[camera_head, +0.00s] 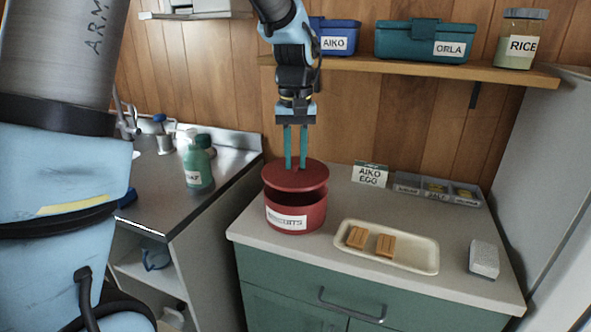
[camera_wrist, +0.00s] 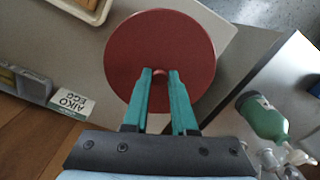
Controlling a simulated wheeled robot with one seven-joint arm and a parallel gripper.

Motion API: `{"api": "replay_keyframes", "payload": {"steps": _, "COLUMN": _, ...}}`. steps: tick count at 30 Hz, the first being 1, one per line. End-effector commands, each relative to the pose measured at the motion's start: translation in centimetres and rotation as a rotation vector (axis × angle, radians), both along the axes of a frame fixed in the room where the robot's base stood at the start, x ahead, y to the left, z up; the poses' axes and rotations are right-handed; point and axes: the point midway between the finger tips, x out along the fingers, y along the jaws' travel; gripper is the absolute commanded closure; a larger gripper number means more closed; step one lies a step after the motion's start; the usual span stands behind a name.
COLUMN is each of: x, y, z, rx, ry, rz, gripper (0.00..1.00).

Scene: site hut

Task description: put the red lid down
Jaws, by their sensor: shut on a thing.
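The red lid (camera_head: 295,176) is a round disc held level a little above the red biscuit tin (camera_head: 296,214), with a dark gap between them. The tin stands on the counter with a white label on its front. My gripper (camera_head: 295,165) points down with its teal fingers shut on the lid's small knob. In the wrist view the lid (camera_wrist: 160,50) lies beyond the fingertips, with its knob between them (camera_wrist: 160,75). The lid hides the tin there.
A cream tray (camera_head: 350,252) with two biscuits lies right of the tin on the counter (camera_head: 440,285). Behind are a card marked AIKO EGG (camera_head: 369,175) and a grey divided box (camera_head: 437,189). A white block (camera_head: 484,259) sits at right. A green bottle (camera_head: 198,166) stands by the sink.

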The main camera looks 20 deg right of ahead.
Motion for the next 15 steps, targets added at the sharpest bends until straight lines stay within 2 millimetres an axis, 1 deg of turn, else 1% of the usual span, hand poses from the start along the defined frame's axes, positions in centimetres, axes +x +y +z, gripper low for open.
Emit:
{"api": "replay_keyframes", "payload": {"steps": 2, "x": -0.1, "y": 0.1, "z": -1.3, "rx": 0.004, "ry": 0.004, "rz": 0.0, "gripper": 1.0}}
{"api": "replay_keyframes", "payload": {"steps": 7, "x": -0.1, "y": 0.1, "z": -3.1, "rx": 0.002, "ry": 0.002, "rz": 0.0, "gripper": 1.0}}
{"api": "replay_keyframes", "payload": {"steps": 15, "x": 0.0, "y": 0.0, "z": -3.4, "rx": 0.0, "ry": 0.0, "rz": 0.0, "gripper": 1.0}}
